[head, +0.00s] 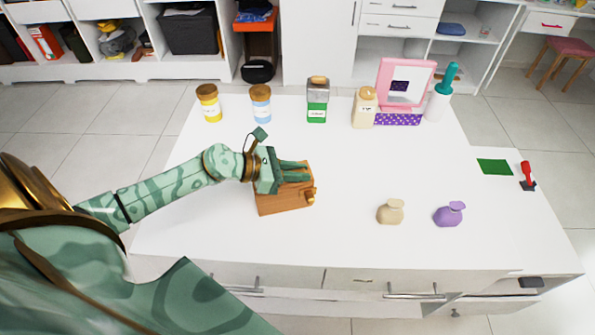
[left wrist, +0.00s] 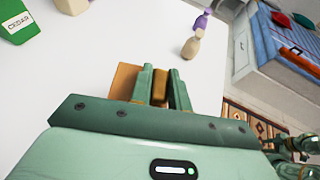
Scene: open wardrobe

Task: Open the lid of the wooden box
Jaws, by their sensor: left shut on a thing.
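The wooden box (head: 283,202) stands on the white table, left of its middle, with a small golden knob (head: 310,199) at its right front corner. My left gripper (head: 294,172) lies over the top of the box, its fingers reaching to the right. In the left wrist view, the two green fingers (left wrist: 160,88) are shut on a narrow golden-brown wooden part of the box, with more orange-brown wood (left wrist: 123,82) beside them. The hand covers much of the lid, so I cannot tell whether it is raised.
Yellow jar (head: 209,103), blue-labelled jar (head: 260,104), green box (head: 317,100), beige bottle (head: 364,107) and pink mirror (head: 405,85) stand along the back.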

